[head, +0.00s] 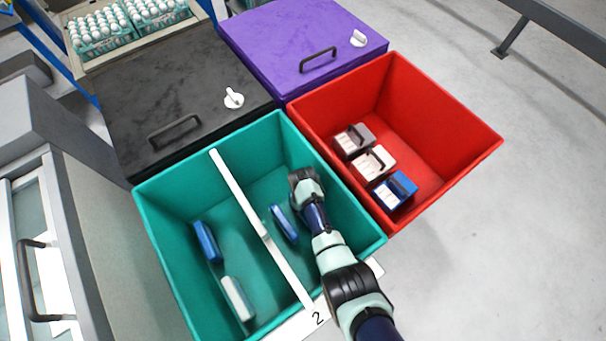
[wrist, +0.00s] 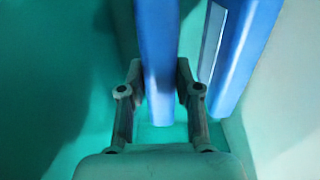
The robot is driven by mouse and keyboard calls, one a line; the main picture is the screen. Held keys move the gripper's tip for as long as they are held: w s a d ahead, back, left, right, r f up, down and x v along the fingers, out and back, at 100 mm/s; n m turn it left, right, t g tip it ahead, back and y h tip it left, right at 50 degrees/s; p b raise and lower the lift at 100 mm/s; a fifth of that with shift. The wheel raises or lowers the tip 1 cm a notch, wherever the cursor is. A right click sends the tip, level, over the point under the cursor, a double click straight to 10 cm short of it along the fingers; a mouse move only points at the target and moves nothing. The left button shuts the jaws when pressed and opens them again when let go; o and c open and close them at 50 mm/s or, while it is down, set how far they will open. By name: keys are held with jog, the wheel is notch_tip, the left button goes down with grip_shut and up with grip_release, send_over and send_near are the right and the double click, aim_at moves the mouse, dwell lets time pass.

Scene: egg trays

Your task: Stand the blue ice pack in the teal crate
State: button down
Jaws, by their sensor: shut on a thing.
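In the wrist view, my gripper (wrist: 160,78) has its two fingers around the end of a blue ice pack (wrist: 157,40), one on each side. It is shut on this pack, down inside the teal crate (head: 165,258). Another blue ice pack (wrist: 238,50), with a pale label, stands close to the right, a narrow gap away. In the head view, my gripper's fingers are hidden below my wrist, right of the crate's white divider. One blue pack (head: 284,223) shows beside my arm there; I cannot tell whether it is the held one.
A white divider bar (head: 232,184) splits the teal crate. Left of it are a blue pack (head: 207,241) and a white pack (head: 237,298). The red crate (head: 440,110) holds several boxes. Black (head: 185,85) and purple (head: 285,35) lids lie behind.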

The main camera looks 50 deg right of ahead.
jog(key=shift+f+b, duration=0.4)
jog(key=shift+f, duration=0.05)
jog(key=c, duration=0.7)
grip_release()
jog(key=shift+f, duration=0.1)
notch_tip(320, 180, up, 12)
jog(key=shift+r, duration=0.1)
dwell(0.3)
